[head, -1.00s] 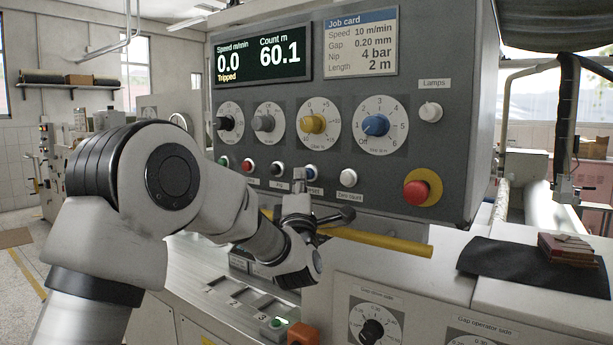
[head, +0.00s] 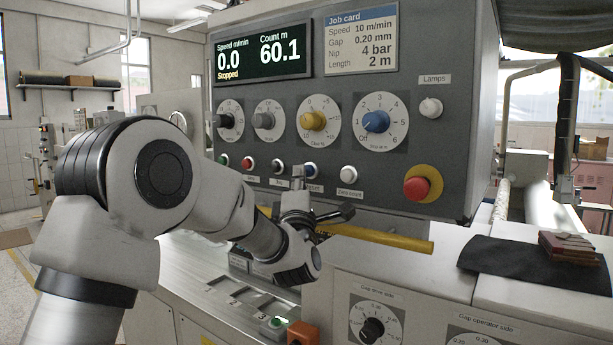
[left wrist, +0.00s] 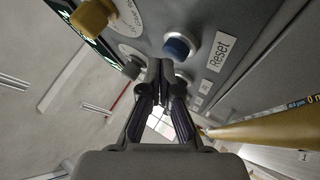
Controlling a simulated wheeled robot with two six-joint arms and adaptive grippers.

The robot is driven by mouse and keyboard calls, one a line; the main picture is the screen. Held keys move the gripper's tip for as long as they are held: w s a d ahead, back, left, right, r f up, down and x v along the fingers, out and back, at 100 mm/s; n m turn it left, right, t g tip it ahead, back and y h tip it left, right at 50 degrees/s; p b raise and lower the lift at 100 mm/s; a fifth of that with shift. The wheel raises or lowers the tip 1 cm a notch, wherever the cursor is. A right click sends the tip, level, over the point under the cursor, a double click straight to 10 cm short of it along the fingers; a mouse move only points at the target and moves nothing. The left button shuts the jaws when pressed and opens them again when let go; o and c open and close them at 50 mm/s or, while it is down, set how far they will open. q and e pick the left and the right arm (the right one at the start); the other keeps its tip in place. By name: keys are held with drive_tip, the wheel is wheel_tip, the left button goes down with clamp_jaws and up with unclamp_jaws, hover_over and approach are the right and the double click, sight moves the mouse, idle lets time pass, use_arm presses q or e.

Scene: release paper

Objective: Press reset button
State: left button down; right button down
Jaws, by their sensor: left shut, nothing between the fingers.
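The blue reset button (head: 311,169) is in the button row on the grey control panel, below the dials. The left wrist view also shows the blue button (left wrist: 178,47) with its "Reset" label (left wrist: 218,52) beside it. My left gripper (head: 298,180) is just in front of the panel, slightly left of the reset button. In the left wrist view my left gripper (left wrist: 161,66) has its dark fingers together and empty, a little below the button and apparently apart from it. The screen (head: 262,58) reads speed 0.0, count 60.1 and "Stopped". My right gripper is out of view.
A white zero count button (head: 348,173) and a red emergency stop (head: 417,188) are to the right. Black, red and green buttons are to the left. A yellow bar (head: 385,240) runs below the panel, close to my left gripper.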

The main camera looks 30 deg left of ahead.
use_arm(q)
drive_tip(key=shift+s, duration=0.45)
drive_tip(key=s+b, duration=0.3)
drive_tip(key=s, duration=0.2)
drive_tip(key=shift+a, duration=0.2)
idle(0.7)
